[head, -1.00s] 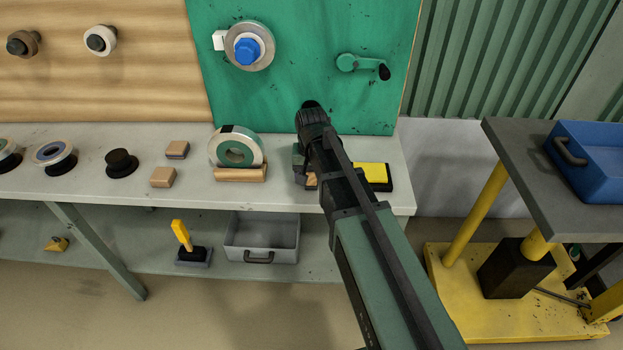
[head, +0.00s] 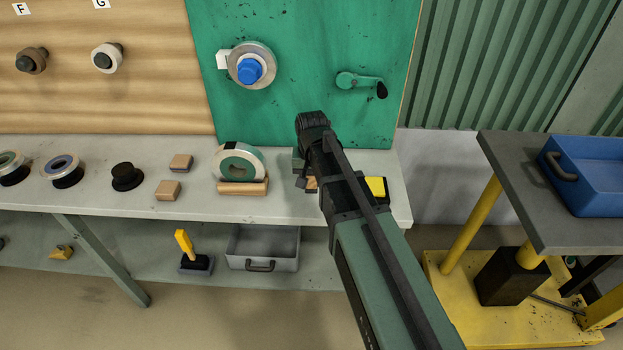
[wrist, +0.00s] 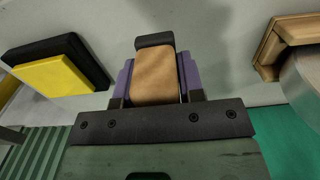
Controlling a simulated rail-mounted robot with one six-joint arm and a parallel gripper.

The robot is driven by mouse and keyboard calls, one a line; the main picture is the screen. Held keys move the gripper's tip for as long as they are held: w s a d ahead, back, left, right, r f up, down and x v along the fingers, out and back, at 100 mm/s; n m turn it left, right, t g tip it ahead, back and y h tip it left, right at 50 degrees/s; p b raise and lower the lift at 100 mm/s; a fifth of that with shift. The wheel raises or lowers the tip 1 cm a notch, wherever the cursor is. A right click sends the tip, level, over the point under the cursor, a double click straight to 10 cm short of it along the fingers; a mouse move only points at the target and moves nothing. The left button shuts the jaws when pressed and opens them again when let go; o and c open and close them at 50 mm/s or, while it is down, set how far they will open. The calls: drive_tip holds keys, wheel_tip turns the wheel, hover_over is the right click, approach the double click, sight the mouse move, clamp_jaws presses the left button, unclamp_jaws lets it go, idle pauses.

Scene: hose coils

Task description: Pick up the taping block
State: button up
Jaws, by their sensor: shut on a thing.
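The taping block appears as a tan block (wrist: 155,80) in the wrist view, between the jaws of my gripper (wrist: 156,70). Purple parts flank it on both sides, and a dark piece sits at its far end. I cannot tell whether these belong to the block or the jaws. My gripper is shut on the block, over the bench. In the head view my arm hides most of this; only a small tan patch (head: 312,184) shows beside my gripper. I cannot tell whether the block touches the bench.
A black and yellow pad (head: 377,187) lies close to the right. Two small tan blocks (head: 181,162) and a black knob (head: 126,176) lie farther left. A green panel (head: 300,60) rises behind.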

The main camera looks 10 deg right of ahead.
wheel_tip(320, 180, up, 16)
drive_tip(key=p, duration=1.3)
drive_tip(key=shift+p, duration=0.35)
drive_tip(key=shift+f, duration=0.15)
drive_tip(key=o, duration=0.4)
drive_tip(key=c, duration=0.6)
